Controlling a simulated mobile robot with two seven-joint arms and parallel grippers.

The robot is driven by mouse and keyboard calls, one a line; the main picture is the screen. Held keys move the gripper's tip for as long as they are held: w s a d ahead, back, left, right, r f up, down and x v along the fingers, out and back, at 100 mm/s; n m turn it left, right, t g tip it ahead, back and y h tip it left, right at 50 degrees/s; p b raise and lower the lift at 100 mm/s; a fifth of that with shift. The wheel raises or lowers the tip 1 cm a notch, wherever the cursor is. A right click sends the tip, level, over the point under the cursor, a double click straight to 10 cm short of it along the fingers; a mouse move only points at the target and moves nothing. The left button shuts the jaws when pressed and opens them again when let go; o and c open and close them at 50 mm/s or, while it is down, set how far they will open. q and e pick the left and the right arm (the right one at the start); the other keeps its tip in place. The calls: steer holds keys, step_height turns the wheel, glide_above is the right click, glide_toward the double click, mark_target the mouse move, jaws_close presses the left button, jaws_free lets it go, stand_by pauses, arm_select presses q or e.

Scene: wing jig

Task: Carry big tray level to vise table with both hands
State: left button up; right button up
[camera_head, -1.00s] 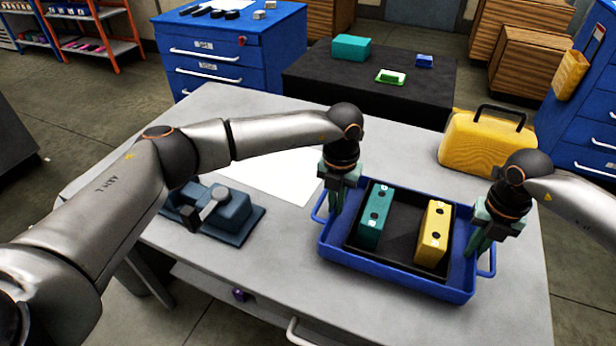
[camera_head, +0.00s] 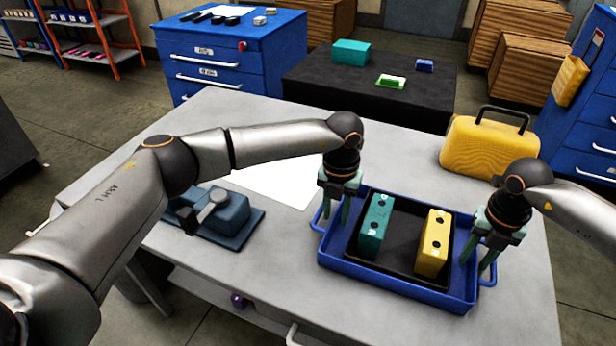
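The big blue tray (camera_head: 395,284) rests flat on the light grey table (camera_head: 215,262) that also bears the blue-grey vise (camera_head: 222,212). A black inner tray in it holds a teal block (camera_head: 373,228) and a yellow block (camera_head: 433,245). My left gripper (camera_head: 335,213) is at the tray's left end by the handle, its fingers spread apart. My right gripper (camera_head: 480,258) is at the right end by the other handle, its fingers also apart. Both point down. The fingers partly hide the handles, and I cannot tell if they touch them.
A white sheet (camera_head: 275,180) lies between vise and tray. A yellow case (camera_head: 489,148) stands at the table's back right. Behind is a black table (camera_head: 330,85) with a teal box and small items. A blue drawer cabinet (camera_head: 235,60) stands at the back left.

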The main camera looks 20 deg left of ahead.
steer(key=shift+r, duration=0.15)
arm_select(q)
step_height(320, 180, up, 12)
arm_select(e)
step_height(320, 180, up, 12)
stand_by(0.5)
arm_select(q)
steer(key=shift+f, duration=0.1)
